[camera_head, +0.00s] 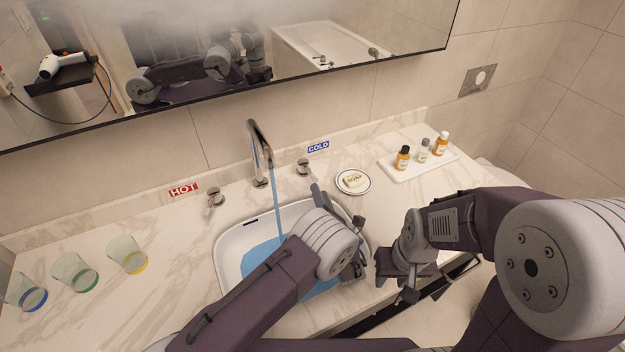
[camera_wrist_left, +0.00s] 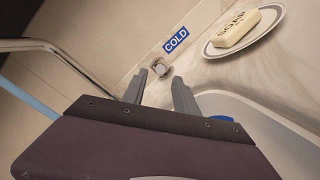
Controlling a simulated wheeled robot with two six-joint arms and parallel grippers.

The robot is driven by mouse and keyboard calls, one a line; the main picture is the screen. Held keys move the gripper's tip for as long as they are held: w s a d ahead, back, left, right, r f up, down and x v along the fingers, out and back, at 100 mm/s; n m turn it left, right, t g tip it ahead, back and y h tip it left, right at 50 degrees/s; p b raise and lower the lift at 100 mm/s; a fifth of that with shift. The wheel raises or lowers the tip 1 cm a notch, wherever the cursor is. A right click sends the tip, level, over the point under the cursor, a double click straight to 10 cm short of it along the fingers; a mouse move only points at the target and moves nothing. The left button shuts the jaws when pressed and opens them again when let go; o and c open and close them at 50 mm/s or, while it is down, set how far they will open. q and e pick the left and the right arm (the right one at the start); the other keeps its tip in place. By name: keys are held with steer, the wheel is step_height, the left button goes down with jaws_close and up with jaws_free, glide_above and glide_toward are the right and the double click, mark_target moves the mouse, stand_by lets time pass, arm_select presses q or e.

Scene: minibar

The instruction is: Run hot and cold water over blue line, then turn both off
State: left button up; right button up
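The tap (camera_head: 258,150) pours a blue stream (camera_head: 275,205) into the white sink (camera_head: 228,246), where blue water (camera_head: 262,256) lies. The hot knob (camera_head: 215,198) stands left of the tap by the red HOT label (camera_head: 183,190). The cold knob (camera_head: 303,167) stands right of it by the blue COLD label (camera_head: 318,147). My left gripper (camera_head: 314,186) reaches over the sink toward the cold knob. In the left wrist view its fingers are apart, with the cold knob (camera_wrist_left: 161,67) just beyond them. My right gripper (camera_head: 400,285) hangs near the counter's front edge; its fingers are unclear. No separate blue line is discernible in the sink.
Glasses with blue (camera_head: 28,292), green (camera_head: 77,272) and yellow (camera_head: 128,254) bands stand at the left. A soap dish (camera_head: 340,186) sits right of the cold knob. A white tray (camera_head: 397,175) with small bottles is farther right. A mirror (camera_head: 400,35) hangs behind.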

mark_target(312, 174)
arm_select(q)
steer(key=x, duration=0.8)
steer(key=shift+w+a, duration=0.2)
steer(key=shift+w, duration=0.1)
arm_select(e)
steer(key=shift+r, duration=0.15)
arm_select(q)
jaws_close()
stand_by(0.7)
